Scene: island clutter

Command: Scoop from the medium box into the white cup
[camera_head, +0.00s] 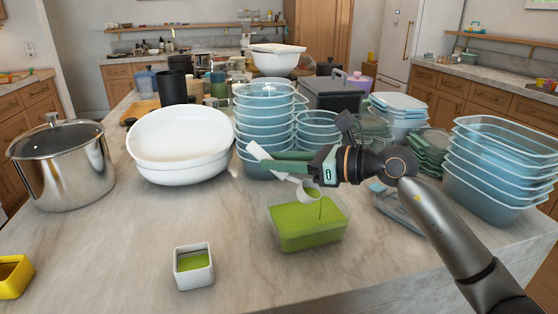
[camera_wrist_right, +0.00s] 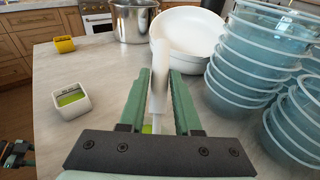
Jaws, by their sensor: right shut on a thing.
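My right gripper (camera_head: 268,160) is shut on the white handle of a scoop (camera_head: 312,194). The scoop's bowl is above the medium box (camera_head: 283,246), a clear container of green contents, and a thin green strand hangs below the bowl. In the right wrist view, the handle (camera_wrist_right: 158,85) stands between the green fingers; the bowl is hidden there. The white cup (camera_head: 194,278), square with green inside, stands apart on the counter, left of the box. It also shows in the right wrist view (camera_wrist_right: 70,107). A dark and green part at that view's lower left may be my left gripper (camera_wrist_right: 17,154).
A steel pot (camera_head: 62,170) and large white bowls (camera_head: 180,165) stand at the left. Stacked clear containers (camera_head: 265,118) stand behind the scoop, with more (camera_head: 498,180) at the right. A yellow cup (camera_head: 12,283) is at the left edge. The counter around the white cup is clear.

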